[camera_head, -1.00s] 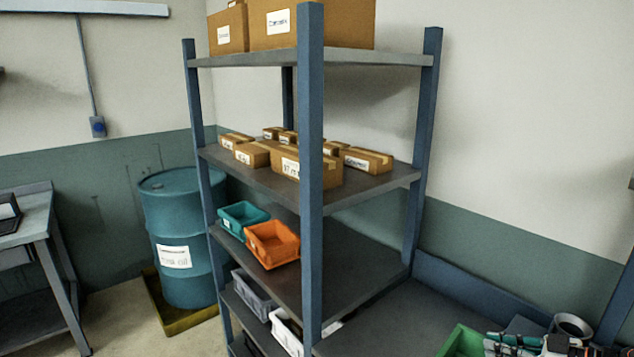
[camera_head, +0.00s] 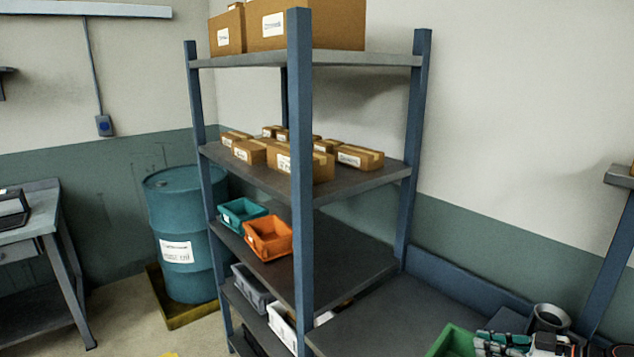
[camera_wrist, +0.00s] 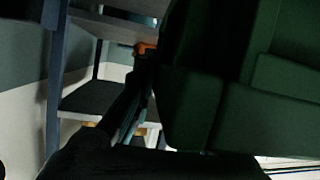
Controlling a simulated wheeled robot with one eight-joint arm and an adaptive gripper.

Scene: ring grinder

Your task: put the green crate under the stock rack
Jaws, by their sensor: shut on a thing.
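The green crate (camera_wrist: 210,110) fills the right of the wrist view, dark and very close. My gripper (camera_wrist: 132,112) shows there as dark fingers against its left side, shut on it. The crate's far side and base are out of view. The stock rack (camera_head: 303,200) stands in the middle of the head view, with blue posts and grey shelves; its lower end is cut off. Its shelves also show in the wrist view (camera_wrist: 95,100). A green box (camera_head: 452,343) shows partly at the head view's bottom right; I cannot tell whether it is the same crate.
Cardboard boxes (camera_head: 305,168), a teal bin (camera_head: 241,213), an orange bin (camera_head: 268,237) and grey and white bins sit on the rack. A blue drum (camera_head: 183,240) stands left of it on a yellow tray. A workbench (camera_head: 30,230) is farther left, with bare floor between.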

